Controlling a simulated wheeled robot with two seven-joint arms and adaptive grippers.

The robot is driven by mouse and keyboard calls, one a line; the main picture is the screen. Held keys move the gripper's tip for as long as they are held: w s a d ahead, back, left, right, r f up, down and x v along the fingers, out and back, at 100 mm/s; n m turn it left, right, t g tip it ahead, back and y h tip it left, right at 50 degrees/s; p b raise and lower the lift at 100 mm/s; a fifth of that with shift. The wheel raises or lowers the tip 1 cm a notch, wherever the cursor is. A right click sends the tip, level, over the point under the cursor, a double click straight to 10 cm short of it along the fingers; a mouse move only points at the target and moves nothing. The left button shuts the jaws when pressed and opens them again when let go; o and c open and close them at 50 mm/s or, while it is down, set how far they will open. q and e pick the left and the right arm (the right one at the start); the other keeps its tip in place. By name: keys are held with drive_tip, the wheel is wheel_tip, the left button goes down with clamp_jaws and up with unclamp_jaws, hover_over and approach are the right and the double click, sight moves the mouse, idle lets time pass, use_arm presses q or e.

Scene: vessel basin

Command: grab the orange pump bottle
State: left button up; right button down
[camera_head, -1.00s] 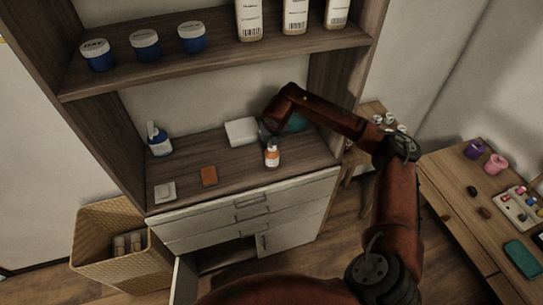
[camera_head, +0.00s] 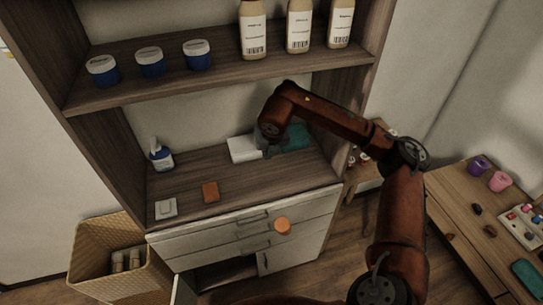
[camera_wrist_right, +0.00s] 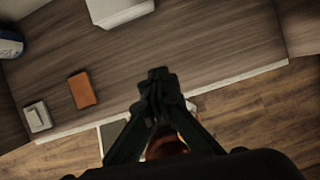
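A round orange shape (camera_head: 283,226), which looks like the orange pump bottle seen end-on, shows in front of the drawer fronts, beyond the counter's front edge. It is apart from my right gripper. Its pump is not visible. In the right wrist view an orange round part (camera_wrist_right: 165,148) shows low down, partly hidden behind my fingers. My right gripper (camera_head: 269,150) is over the counter, and in the wrist view its fingertips (camera_wrist_right: 158,76) are together with nothing between them. My left gripper is not in view.
The wooden counter (camera_head: 240,190) holds a blue pump bottle (camera_head: 160,155), a white box (camera_head: 243,149), an orange block (camera_head: 210,192) and a small white piece (camera_head: 166,208). A wicker basket (camera_head: 90,245) stands at left. Jars and bottles line the upper shelf (camera_head: 220,67).

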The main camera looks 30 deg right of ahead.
drive_tip(key=s+a+r, duration=0.3)
drive_tip(key=s+a, duration=0.2)
drive_tip(key=shift+s+a, duration=0.2)
drive_tip(key=shift+a, duration=0.05)
drive_tip(key=c, duration=0.6)
unclamp_jaws()
idle(0.4)
